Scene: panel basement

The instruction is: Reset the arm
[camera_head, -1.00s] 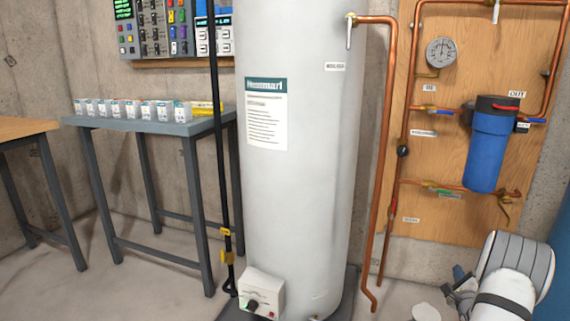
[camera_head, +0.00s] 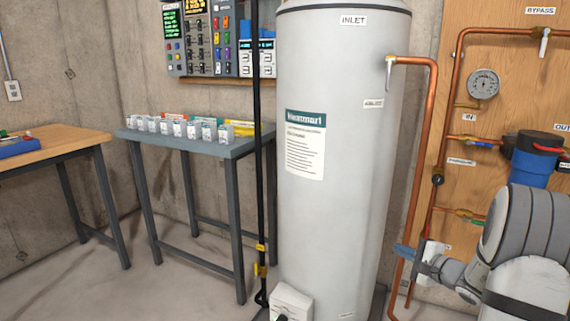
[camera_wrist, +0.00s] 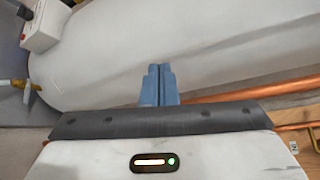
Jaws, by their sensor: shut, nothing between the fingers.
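My gripper (camera_head: 406,251) is in the lower right of the head view, in front of the copper pipe beside the white water heater. Its blue fingers also show in the wrist view (camera_wrist: 159,84), close together with nothing between them. The arm comes in from the lower right corner. In the wrist view the white tank (camera_wrist: 225,45) fills the background beyond the fingers, and a copper pipe (camera_wrist: 245,92) runs to their right. I cannot tell how far the fingertips are from the tank or pipe.
The water heater (camera_head: 340,220) stands at the centre. A grey table (camera_head: 236,147) with several small boxes and a wooden-topped bench (camera_head: 75,147) stand to the left. A plumbing board (camera_head: 490,110) with a blue filter (camera_head: 530,168) is behind my arm. Open floor lies at the lower left.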

